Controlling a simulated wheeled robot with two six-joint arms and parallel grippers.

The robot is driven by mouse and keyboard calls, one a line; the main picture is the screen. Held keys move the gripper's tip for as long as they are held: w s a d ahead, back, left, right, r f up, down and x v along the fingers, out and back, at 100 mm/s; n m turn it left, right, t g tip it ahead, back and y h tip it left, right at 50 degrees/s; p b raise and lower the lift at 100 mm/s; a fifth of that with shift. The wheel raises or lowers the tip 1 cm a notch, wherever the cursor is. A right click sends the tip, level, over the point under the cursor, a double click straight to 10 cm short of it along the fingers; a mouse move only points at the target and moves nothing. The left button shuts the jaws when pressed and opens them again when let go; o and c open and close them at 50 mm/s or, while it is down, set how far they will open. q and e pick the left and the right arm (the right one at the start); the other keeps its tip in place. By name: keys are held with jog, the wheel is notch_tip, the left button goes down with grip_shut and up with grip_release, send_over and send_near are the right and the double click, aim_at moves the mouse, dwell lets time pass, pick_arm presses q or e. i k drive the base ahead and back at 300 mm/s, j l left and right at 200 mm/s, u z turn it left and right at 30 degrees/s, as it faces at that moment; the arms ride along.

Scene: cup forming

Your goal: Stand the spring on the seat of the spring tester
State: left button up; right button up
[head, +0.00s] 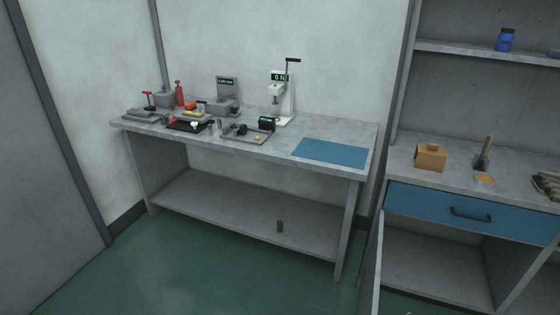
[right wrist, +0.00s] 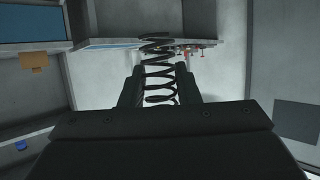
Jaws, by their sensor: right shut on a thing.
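The spring (right wrist: 155,61) is a dark open coil held between the two fingers of my right gripper (right wrist: 159,78) in the right wrist view. Its far end sticks out past the fingertips, clear of any surface. The spring tester (head: 289,103) stands at the back of the workbench in the head view, a white press with a black lever on top and a display reading 0 N. Its seat is too small to make out clearly. The spring and right gripper are away from the tester. My left gripper is in neither view.
The workbench (head: 270,148) has a blue mat (head: 330,152) at its right and a grey tray (head: 243,138) with small parts before the tester. Several tools crowd its left. A shelf unit with a blue drawer (head: 470,210) stands at the right. Green floor before the bench is clear.

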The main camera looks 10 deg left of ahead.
aim_at(275, 120)
jog(key=i+j, duration=0.4)
jog(key=j, duration=0.15)
jog(key=i+j, duration=0.35)
jog(key=j, duration=0.15)
jog(key=i+j, duration=0.4)
jog(key=j, duration=0.15)
jog(key=i+j, duration=0.1)
jog(key=i, duration=0.85)
jog(key=i+j, duration=0.1)
jog(key=i, duration=0.9)
